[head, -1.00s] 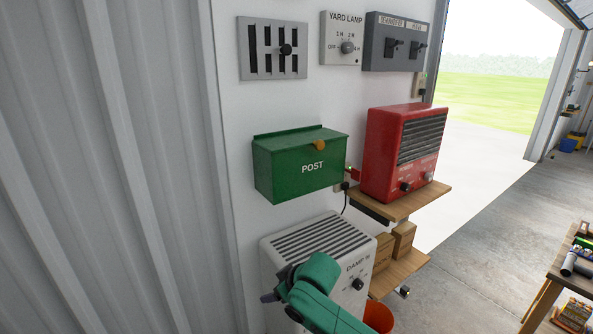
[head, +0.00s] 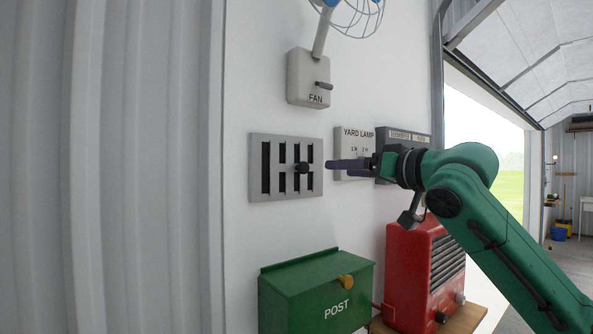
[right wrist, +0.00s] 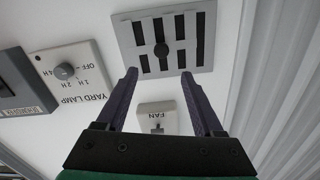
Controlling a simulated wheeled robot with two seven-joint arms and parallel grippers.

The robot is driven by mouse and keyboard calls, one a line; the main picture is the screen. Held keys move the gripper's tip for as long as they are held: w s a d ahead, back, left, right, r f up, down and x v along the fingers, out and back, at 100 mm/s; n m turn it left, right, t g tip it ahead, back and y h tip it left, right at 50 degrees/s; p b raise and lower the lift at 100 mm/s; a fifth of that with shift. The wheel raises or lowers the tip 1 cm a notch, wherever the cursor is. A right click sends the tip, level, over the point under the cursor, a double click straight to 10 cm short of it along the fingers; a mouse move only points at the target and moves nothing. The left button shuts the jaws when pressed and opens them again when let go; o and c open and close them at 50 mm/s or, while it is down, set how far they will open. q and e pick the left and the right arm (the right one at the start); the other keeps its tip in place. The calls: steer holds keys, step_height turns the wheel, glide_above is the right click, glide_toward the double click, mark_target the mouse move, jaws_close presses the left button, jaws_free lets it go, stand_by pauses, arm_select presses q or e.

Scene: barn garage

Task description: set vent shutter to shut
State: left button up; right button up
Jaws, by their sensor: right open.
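The vent shutter (head: 286,190) is a grey plate on the white wall with dark vertical slots and a round black knob (head: 301,167) right of its middle. The dark slots show open gaps. My right gripper (head: 330,166) is just right of the knob, its fingers pointing left toward it and apart from it. In the right wrist view the vent plate (right wrist: 165,42) lies beyond the fingertips, with the knob (right wrist: 161,50) between their lines. The right gripper is open and empty. My left gripper is not in view.
A fan switch (head: 309,78) is above the vent. A yard lamp dial (head: 352,150) and a dark switch box (head: 408,142) are to the right, partly behind my arm. A green post box (head: 312,298) and a red heater (head: 408,268) are below.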

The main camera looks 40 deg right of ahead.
mark_target(305, 167)
steer(key=w+p, duration=0.2)
steer(key=w, duration=0.1)
steer(key=w+p, duration=0.2)
steer(key=w, duration=0.1)
steer(key=w+r+p, duration=0.1)
steer(key=w+p, duration=0.1)
steer(key=w, duration=0.1)
steer(key=shift+w+p, duration=0.35)
steer(key=shift+w, duration=0.05)
steer(key=w, duration=0.1)
steer(key=w+p, duration=0.1)
steer(key=w, duration=0.1)
steer(key=shift+f, duration=0.35)
steer(key=shift+s, duration=0.3)
steer(key=shift+c, duration=1.2)
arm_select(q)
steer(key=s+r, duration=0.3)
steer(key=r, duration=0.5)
arm_select(e)
jaws_close()
